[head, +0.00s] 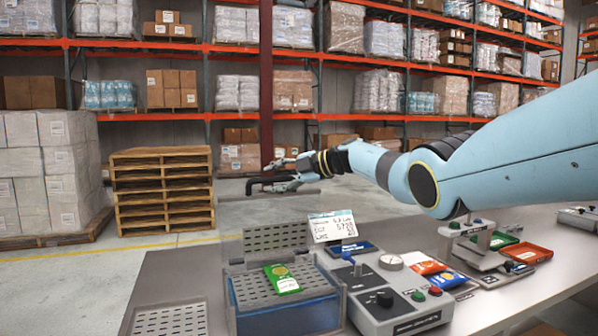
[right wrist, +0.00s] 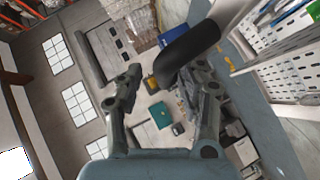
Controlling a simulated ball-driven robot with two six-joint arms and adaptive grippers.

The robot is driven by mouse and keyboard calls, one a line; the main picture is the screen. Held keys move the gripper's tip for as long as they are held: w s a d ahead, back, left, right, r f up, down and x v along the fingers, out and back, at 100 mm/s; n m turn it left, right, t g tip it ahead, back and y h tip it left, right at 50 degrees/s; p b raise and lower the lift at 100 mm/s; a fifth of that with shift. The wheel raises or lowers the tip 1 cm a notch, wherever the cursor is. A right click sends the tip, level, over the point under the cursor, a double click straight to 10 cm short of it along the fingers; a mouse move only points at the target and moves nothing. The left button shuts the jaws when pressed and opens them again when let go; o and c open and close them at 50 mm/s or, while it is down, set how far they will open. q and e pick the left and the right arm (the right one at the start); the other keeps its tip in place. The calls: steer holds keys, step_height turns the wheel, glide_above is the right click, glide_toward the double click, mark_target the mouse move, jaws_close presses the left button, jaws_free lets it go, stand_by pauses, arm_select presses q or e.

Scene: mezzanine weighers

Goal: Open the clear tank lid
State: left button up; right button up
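A blue tank (head: 286,313) with clear-looking walls stands on the grey bench, low in the head view. A grey perforated plate (head: 253,286) covers its inside, and a green packet (head: 282,279) lies on it. Another perforated panel (head: 275,239) stands upright at the tank's back; I cannot tell whether it is the lid. My left gripper is out of view.
A grey control box (head: 385,300) with knobs and buttons stands right of the tank. A small display sign (head: 333,226) is behind it. Red and blue packets (head: 428,268) and a red tray (head: 527,253) lie farther right. Pallets (head: 162,190) and racks are beyond.

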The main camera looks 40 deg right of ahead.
steer(key=v, duration=1.1)
steer(key=shift+r, duration=0.1)
